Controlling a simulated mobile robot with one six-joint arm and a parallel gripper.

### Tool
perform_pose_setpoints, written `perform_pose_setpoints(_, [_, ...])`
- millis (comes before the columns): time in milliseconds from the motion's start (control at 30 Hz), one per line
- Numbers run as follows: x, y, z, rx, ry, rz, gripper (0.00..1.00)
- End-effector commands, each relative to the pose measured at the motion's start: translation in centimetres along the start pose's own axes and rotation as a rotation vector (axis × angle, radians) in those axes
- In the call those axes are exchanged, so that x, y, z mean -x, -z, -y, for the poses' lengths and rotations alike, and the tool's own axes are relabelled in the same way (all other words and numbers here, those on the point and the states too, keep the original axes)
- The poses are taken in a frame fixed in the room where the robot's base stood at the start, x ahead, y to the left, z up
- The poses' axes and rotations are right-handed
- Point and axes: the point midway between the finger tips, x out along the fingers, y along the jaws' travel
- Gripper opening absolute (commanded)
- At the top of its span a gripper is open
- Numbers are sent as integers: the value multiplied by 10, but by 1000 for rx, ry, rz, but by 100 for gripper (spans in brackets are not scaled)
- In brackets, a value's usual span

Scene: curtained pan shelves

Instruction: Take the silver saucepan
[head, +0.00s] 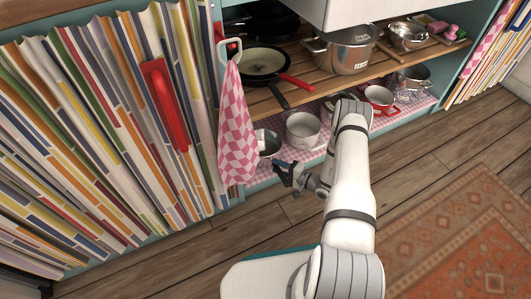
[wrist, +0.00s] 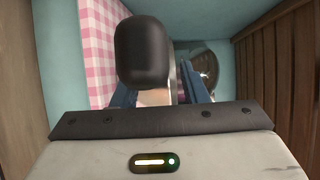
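A silver saucepan (head: 268,143) stands on the lower shelf in the head view, its left part hidden behind the hanging towel. My gripper (head: 287,172) is just in front of it, low at the shelf's front edge. In the wrist view my gripper's blue fingers (wrist: 158,92) stand apart. A dark, rounded handle-like end (wrist: 142,52) shows large between and above them, covering much of the view there. Whether the fingers touch it is hidden. A round metallic shape (wrist: 205,66) shows behind, to the right.
The pink checked towel (head: 237,125) hangs left of the saucepan. A pale pot (head: 303,131) stands close on its right. A large silver pot (head: 345,50) and a frying pan (head: 262,62) are on the upper shelf (head: 300,92).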

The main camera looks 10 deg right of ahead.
Motion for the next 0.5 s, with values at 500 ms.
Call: perform_pose_setpoints(500, [0,0,0,0,0,1,0])
